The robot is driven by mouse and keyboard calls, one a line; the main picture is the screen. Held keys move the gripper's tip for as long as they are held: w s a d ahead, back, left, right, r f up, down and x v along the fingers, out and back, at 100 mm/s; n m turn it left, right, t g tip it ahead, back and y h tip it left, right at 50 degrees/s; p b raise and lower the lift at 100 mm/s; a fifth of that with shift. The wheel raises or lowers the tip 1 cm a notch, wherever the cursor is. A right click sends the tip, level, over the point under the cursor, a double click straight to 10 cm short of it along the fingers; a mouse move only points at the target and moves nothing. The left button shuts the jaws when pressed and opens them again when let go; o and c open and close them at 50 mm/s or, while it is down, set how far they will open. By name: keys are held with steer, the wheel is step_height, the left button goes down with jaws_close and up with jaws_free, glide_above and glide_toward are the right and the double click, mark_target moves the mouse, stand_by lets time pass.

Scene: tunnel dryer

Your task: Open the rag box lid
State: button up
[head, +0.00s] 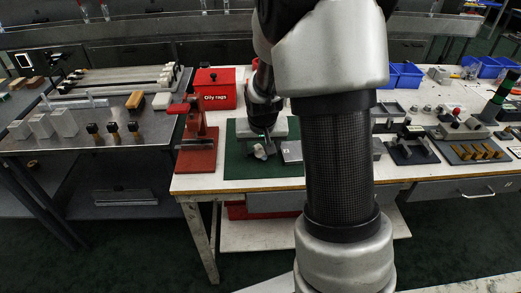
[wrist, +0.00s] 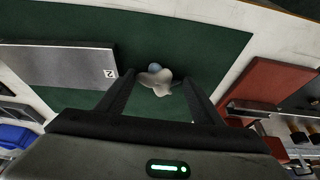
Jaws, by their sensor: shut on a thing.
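The red rag box (head: 226,97), labelled "Oily rags", stands at the back left of the white bench. Its lid (head: 207,76), with a small dark knob on top, is down on the box. My gripper (head: 262,145) is low over the green mat, in front and to the right of the box. In the wrist view, my gripper (wrist: 158,77) has its two fingers on either side of a crumpled whitish rag (wrist: 155,84) with a bluish part. The rag also shows under the gripper in the head view (head: 260,153). The rag box is not identifiable in the wrist view.
A red press (head: 197,147) stands left of the green mat (head: 235,172), in front of the box. A grey metal plate (wrist: 60,65) lies on the mat beside the rag. Blue bins (head: 405,75) stand farther right. My arm hides the bench's middle in the head view.

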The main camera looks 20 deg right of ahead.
steer(key=shift+f, duration=0.2)
steer(key=o, duration=0.9)
steer(key=shift+r, duration=0.1)
